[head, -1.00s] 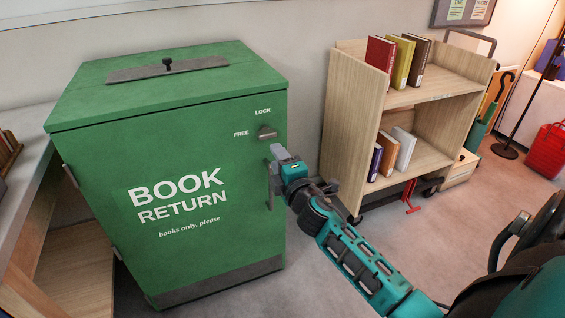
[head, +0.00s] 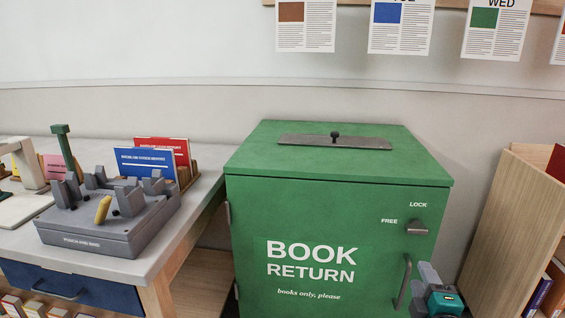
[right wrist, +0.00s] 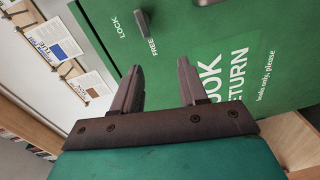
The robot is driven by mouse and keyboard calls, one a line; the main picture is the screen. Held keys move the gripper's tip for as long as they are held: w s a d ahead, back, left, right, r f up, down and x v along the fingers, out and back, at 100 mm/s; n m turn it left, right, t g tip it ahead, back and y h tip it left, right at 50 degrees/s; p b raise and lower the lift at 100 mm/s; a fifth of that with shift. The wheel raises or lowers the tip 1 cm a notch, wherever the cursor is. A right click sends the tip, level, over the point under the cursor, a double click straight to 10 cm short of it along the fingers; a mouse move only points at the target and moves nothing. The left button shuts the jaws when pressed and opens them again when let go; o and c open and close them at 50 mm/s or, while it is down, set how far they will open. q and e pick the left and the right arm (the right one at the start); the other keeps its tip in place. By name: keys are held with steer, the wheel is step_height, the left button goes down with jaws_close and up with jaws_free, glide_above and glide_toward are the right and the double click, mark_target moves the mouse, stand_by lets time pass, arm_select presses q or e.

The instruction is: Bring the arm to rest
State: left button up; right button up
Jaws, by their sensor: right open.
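My right gripper (head: 420,285) shows at the bottom right of the head view, just right of the handle (head: 403,282) of the green book return (head: 310,225). In the right wrist view its two dark fingers (right wrist: 160,75) stand apart with nothing between them, in front of the book return's green front (right wrist: 215,60). The handle is not visible in that view. The door looks closed. The dark lock knob (head: 417,228) sits beside the words LOCK and FREE. My left gripper is not in view.
A wooden shelf cart (head: 512,225) with books stands close to the right of my gripper. A counter (head: 185,235) at the left holds a grey fixture (head: 110,235) and blue and red cards (head: 160,155). Calendar sheets (head: 400,25) hang on the wall above.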

steer(key=s+a+f+m+g+y, duration=0.3)
steer(key=s+a+f+m, duration=0.25)
steer(key=s+a, duration=0.25)
steer(key=s+a+f+m+g+y, duration=0.3)
steer(key=s+a+f+m, duration=0.25)
steer(key=s+a, duration=0.3)
arm_select(q)
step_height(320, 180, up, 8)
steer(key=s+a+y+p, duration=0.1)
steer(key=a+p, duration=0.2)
steer(key=p, duration=0.9)
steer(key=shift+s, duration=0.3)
arm_select(e)
step_height(320, 180, up, 7)
steer(key=s, duration=0.2)
steer(key=shift+s+d+m, duration=0.3)
steer(key=shift+s+d, duration=0.05)
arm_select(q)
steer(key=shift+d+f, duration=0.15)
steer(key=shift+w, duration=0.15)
